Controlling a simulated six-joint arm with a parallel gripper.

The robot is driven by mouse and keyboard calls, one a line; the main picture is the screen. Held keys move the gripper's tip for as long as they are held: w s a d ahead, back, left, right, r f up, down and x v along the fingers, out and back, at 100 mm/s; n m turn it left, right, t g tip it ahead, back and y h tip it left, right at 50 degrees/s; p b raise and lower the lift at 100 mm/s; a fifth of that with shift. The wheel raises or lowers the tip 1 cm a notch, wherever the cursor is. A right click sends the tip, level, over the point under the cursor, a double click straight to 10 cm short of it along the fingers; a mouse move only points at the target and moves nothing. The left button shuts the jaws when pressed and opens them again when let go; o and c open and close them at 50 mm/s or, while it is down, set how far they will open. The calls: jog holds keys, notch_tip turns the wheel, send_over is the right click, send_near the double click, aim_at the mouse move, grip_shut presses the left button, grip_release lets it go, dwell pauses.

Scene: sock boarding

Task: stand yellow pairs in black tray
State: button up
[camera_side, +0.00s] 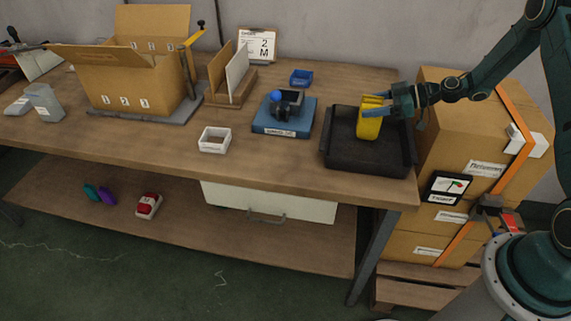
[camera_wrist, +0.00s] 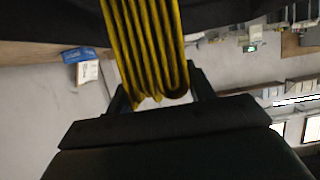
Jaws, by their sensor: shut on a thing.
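A yellow ribbed sock pair (camera_side: 369,119) is upright in the black tray (camera_side: 365,160) at the right end of the bench. No other sock pair shows in the tray.
A blue stand with a dark device (camera_side: 285,112) is left of the tray. Stacked cartons (camera_side: 455,140) stand right of the bench.

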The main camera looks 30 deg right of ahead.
jog(key=shift+f, duration=0.1)
jog(key=o, duration=1)
jog(key=v, duration=1.2)
jog(key=shift+a, duration=0.1)
